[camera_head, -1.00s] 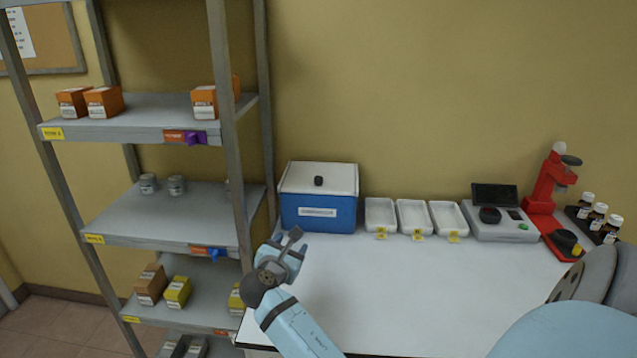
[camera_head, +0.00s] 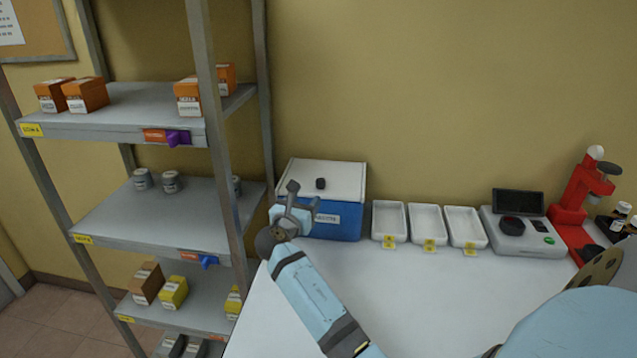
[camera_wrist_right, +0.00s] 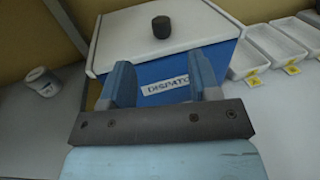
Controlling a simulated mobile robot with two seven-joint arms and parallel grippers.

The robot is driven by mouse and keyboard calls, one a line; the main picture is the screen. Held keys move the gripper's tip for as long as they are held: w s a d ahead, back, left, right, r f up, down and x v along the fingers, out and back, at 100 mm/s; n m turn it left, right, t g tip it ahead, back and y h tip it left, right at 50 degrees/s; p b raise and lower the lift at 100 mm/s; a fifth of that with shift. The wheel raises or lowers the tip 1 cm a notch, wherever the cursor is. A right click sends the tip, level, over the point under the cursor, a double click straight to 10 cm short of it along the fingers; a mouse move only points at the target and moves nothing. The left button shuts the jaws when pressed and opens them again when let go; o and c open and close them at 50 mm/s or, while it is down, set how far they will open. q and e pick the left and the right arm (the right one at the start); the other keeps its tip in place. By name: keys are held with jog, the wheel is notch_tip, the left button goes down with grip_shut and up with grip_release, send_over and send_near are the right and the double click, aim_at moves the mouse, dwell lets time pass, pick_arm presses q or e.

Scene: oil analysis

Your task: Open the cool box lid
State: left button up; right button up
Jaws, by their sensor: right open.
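The cool box is a blue box (camera_head: 335,223) with a white lid (camera_head: 335,176) that lies shut on top and carries a black knob (camera_head: 320,183). It stands at the back left of the white table. My right gripper (camera_head: 293,197) is in front of the box's left part, open and empty, its fingers pointing at it. In the right wrist view the two blue fingers (camera_wrist_right: 161,82) stand apart before the blue front with its "DISPATCH" label (camera_wrist_right: 165,86); the knob (camera_wrist_right: 162,27) is beyond and above them. Part of the label is hidden. My left gripper is not in view.
Several white trays (camera_head: 390,207) with yellow tags stand right of the box. A scale-like device (camera_head: 525,232) and a red instrument (camera_head: 575,212) are farther right. A metal shelf rack (camera_head: 215,130) stands close on the left. The table's front middle (camera_head: 430,300) is clear.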

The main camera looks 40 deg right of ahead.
aim_at(319, 183)
jog(key=x, duration=0.9)
jog(key=shift+w+d, duration=0.2)
jog(key=shift+d, duration=0.15)
jog(key=shift+c, duration=0.4)
grip_shut()
jog(key=shift+s+a+p, duration=0.2)
jog(key=shift+a+p, duration=0.05)
jog(key=shift+p, duration=0.3)
jog(key=s+d+p+v, duration=0.1)
jog(key=s+p+v, duration=0.1)
jog(key=p+v, duration=0.5)
jog(key=v, duration=0.6)
jog(key=shift+s, duration=0.45)
